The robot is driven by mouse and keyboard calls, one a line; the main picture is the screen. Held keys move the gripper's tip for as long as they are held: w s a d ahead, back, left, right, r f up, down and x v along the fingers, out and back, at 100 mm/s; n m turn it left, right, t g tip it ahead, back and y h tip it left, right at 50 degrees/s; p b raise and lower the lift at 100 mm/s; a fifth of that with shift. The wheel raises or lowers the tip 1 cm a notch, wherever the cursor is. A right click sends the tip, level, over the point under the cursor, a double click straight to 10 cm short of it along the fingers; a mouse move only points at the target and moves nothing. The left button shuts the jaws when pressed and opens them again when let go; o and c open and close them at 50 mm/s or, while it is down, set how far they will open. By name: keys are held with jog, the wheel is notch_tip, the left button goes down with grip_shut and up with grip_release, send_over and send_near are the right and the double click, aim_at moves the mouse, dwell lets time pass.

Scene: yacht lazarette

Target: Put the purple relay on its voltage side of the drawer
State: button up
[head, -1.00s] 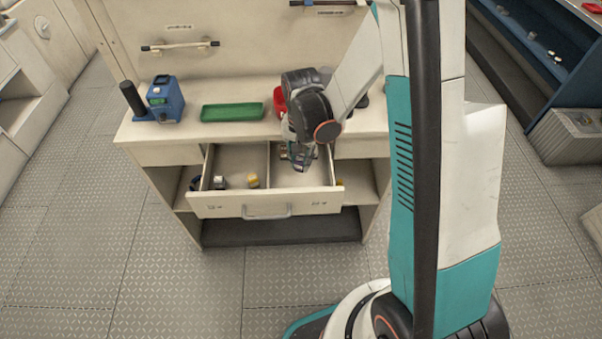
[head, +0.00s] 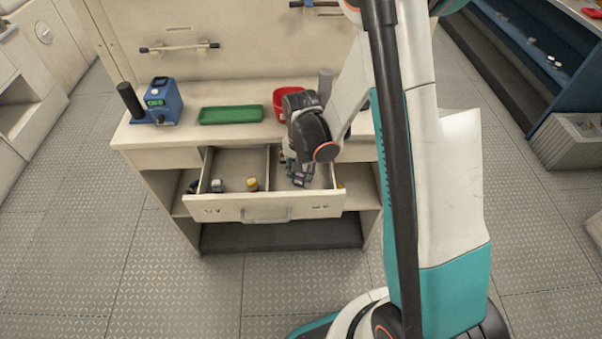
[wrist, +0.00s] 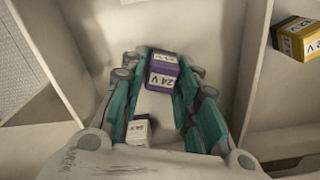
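The purple relay (wrist: 161,74), labelled 24 V, is in the right compartment of the open drawer (head: 223,213) as seen in the head view. In the wrist view it sits between the fingertips of my gripper (wrist: 160,66), with a narrow gap showing at its left side. My gripper (head: 299,174) reaches down into that compartment and looks open around the relay. Whether the relay rests on the drawer floor is hard to tell. The drawer front carries small labels left and right, too small to read.
Another pale relay (wrist: 139,129) is close to my fingers. A green tray (head: 231,115), a red bin (head: 283,101) and a blue device (head: 163,101) stand on the countertop.

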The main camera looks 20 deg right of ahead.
jog(key=shift+o, duration=0.3)
jog(key=shift+r, duration=0.15)
jog(key=s+r+n+t+p, duration=0.2)
jog(key=s+r+p, duration=0.1)
jog(key=r, duration=1)
jog(key=s+r+n+t+p, duration=0.1)
jog(key=s+r+n+p, duration=0.15)
jog(key=r, duration=0.95)
jog(key=s+r+n+t, duration=0.3)
jog(key=s+r, duration=0.4)
jog(key=s, duration=0.3)
jog(key=shift+a+n+t, duration=0.25)
jog(key=shift+n+t, duration=0.1)
jog(key=shift+t, duration=0.25)
